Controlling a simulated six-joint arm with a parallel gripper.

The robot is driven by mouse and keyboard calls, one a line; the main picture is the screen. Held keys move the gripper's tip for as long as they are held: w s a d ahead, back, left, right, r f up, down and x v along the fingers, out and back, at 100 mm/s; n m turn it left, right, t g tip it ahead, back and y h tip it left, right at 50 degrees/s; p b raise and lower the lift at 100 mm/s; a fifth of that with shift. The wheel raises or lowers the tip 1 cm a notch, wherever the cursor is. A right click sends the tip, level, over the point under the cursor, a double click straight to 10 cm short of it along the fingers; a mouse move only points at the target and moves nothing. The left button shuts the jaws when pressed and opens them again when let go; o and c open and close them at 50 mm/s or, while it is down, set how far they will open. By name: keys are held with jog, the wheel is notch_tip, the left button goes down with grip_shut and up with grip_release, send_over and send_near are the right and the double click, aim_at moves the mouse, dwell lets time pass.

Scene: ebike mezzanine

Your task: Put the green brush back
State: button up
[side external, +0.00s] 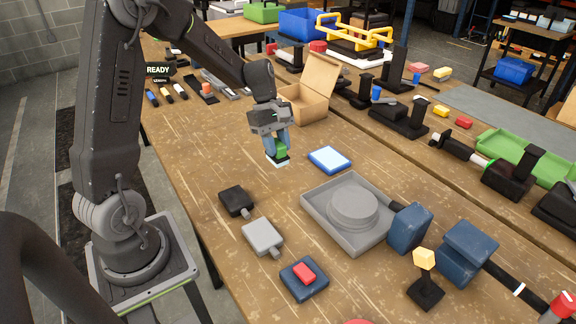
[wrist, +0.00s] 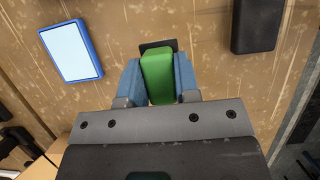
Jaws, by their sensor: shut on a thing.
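The green brush (side external: 281,153) is held between the blue fingers of my gripper (side external: 277,146), above the wooden table. It hangs with a pale underside showing; I cannot tell whether it touches the table. In the wrist view the green brush (wrist: 157,76) sits between both fingertips of my gripper (wrist: 157,82), with a dark strip at its far end. A blue-rimmed pad with a pale top (side external: 330,160) lies on the table just right of my gripper, and it also shows at the left in the wrist view (wrist: 71,51).
A black block (side external: 236,201), a grey block (side external: 262,237) and a blue block with a red top (side external: 304,279) lie nearer the camera. A grey tray with a round part (side external: 350,208) stands right of them. An open cardboard box (side external: 308,100) is behind my gripper.

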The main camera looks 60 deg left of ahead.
aim_at(288, 163)
jog(key=shift+w+d+f, duration=0.85)
jog(key=shift+d+f, duration=0.05)
jog(key=shift+d, duration=0.2)
jog(key=shift+f, duration=1.95)
jog(key=o, duration=0.9)
jog(key=shift+f, duration=0.15)
